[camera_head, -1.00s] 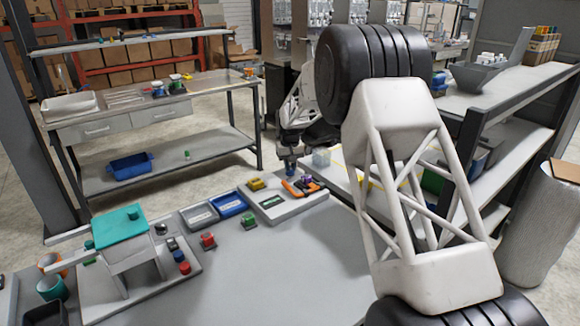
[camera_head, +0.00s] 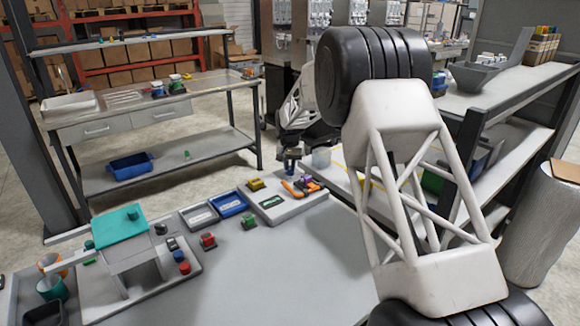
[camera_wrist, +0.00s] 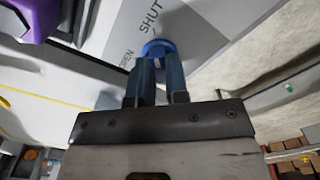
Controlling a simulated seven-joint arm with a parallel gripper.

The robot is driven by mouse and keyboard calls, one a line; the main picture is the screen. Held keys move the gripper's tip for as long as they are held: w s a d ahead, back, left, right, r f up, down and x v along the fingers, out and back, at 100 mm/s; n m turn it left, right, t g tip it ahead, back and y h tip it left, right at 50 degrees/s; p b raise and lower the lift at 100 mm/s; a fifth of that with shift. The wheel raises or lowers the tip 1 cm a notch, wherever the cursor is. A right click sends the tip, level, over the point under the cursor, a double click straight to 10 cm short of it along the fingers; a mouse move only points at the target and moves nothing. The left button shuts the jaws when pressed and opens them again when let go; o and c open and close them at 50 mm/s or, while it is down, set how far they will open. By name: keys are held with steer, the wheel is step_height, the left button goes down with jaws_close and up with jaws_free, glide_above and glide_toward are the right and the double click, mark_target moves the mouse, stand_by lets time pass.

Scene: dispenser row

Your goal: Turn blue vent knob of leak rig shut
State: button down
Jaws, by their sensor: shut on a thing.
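In the wrist view the blue vent knob (camera_wrist: 158,47) sits on a grey panel (camera_wrist: 190,25) printed with the words SHUT and OPEN. My gripper (camera_wrist: 157,66) is shut on the knob, with its two dark fingers on either side of it. Part of the knob is hidden by the fingers. In the head view my gripper (camera_head: 291,172) is small, at the far end of the bench beside the grey rig plate (camera_head: 285,212). The knob cannot be made out there.

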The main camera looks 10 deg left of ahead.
mark_target(290, 168)
steer(key=c, duration=1.1)
jaws_free()
steer(key=shift+r, duration=0.1)
steer(key=shift+r, duration=3.8)
